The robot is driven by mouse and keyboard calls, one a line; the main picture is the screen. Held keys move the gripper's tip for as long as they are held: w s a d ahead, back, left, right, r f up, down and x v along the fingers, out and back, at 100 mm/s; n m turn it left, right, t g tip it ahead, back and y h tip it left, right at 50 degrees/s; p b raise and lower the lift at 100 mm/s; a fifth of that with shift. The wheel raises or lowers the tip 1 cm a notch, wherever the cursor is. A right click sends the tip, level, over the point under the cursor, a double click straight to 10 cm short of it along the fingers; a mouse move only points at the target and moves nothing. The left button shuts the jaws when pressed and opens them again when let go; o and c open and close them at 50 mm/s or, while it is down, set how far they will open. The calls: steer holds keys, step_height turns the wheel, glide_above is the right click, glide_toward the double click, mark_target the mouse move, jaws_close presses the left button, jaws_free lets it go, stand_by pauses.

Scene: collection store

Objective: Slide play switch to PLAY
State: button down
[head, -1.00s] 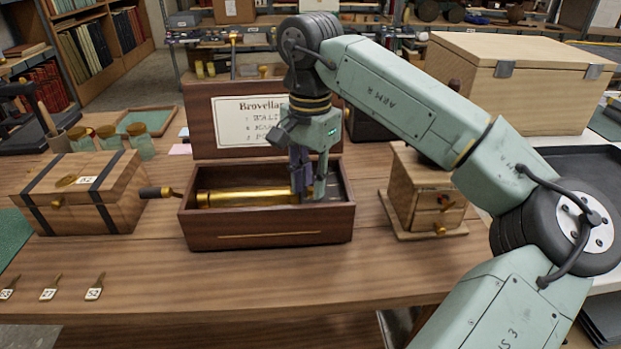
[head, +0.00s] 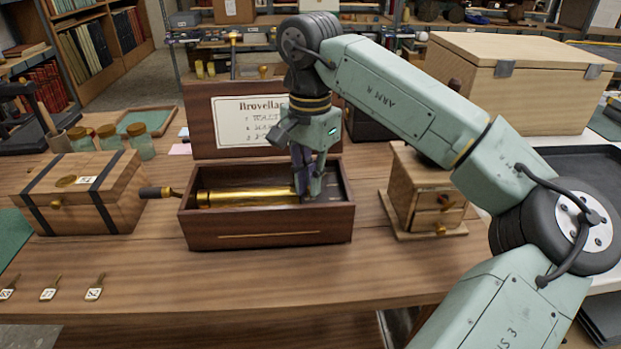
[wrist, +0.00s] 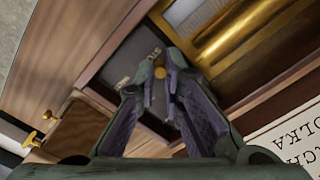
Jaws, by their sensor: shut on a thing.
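The music box (head: 265,238) stands on the table with its lid (head: 200,115) raised. A brass cylinder (head: 245,197) lies inside on the left, and a dark plate (head: 336,186) is at the right. My gripper (head: 308,198) reaches down into the box at the cylinder's right end. In the wrist view my gripper (wrist: 160,76) is shut on a small brass knob, the play switch (wrist: 160,72), on the dark plate (wrist: 128,72). The head view hides the knob behind the fingers.
A crank (head: 158,192) sticks out left of the box, near a strapped chest (head: 80,195). A small drawer cabinet (head: 425,190) stands close on the right. Small labelled keys (head: 94,290) lie at the front left. The table front is otherwise clear.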

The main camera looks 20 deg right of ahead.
steer(key=shift+w+d+r+p, duration=0.1)
steer(key=shift+w+d+p, duration=0.15)
steer(key=shift+w, duration=0.5)
steer(key=shift+w+d+p, duration=0.15)
steer(key=shift+w+p, duration=0.05)
steer(key=shift+w, duration=0.55)
steer(key=shift+w+d+r+p, duration=0.1)
steer(key=shift+w+d+p, duration=0.15)
steer(key=shift+w, duration=0.5)
steer(key=c, duration=1.7)
jaws_free()
steer(key=shift+w+f, duration=0.1)
steer(key=shift+o, duration=0.2)
step_height(320, 180, up, 12)
